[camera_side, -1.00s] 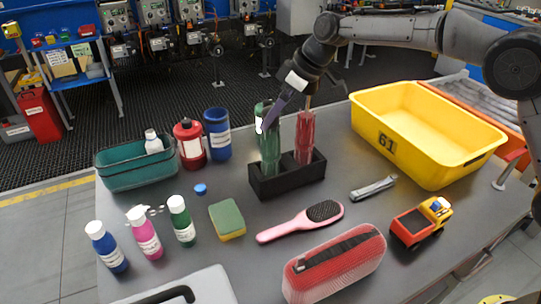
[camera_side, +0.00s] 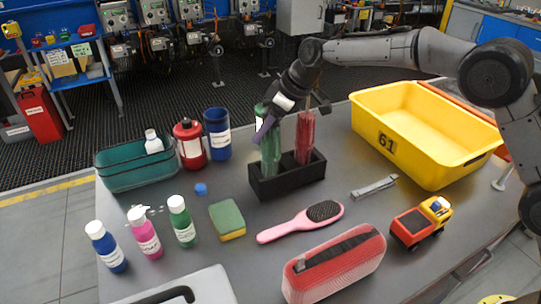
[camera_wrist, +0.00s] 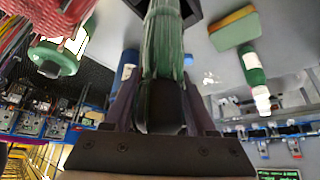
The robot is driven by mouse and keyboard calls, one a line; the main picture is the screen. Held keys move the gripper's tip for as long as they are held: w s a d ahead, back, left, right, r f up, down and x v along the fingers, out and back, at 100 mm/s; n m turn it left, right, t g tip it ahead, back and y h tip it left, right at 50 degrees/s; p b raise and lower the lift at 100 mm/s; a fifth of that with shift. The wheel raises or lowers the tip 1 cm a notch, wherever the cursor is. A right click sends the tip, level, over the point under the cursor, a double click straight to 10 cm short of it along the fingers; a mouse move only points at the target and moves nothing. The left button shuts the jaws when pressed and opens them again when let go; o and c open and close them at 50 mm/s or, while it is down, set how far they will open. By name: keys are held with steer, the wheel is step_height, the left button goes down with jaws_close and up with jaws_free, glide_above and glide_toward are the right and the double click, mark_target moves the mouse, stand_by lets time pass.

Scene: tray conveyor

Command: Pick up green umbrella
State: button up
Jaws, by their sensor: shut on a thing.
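The green umbrella (camera_side: 270,155) stands upright in the left part of a black holder (camera_side: 290,181) on the grey table. It also fills the middle of the wrist view (camera_wrist: 163,50). My gripper (camera_side: 267,122) is shut on the upper end of the green umbrella, with a finger on each side of it in the wrist view (camera_wrist: 160,105). The umbrella's lower end is hidden inside the holder. A red umbrella (camera_side: 305,138) stands in the same holder, just to the right.
A blue cup (camera_side: 217,134) and a red bottle (camera_side: 189,144) stand left of the holder. A yellow bin (camera_side: 440,155) stands to the right. A pink hairbrush (camera_side: 290,226), a sponge (camera_side: 227,218) and a metal clip (camera_side: 374,187) lie in front.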

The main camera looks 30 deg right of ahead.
jaws_close()
steer(key=shift+r, duration=0.15)
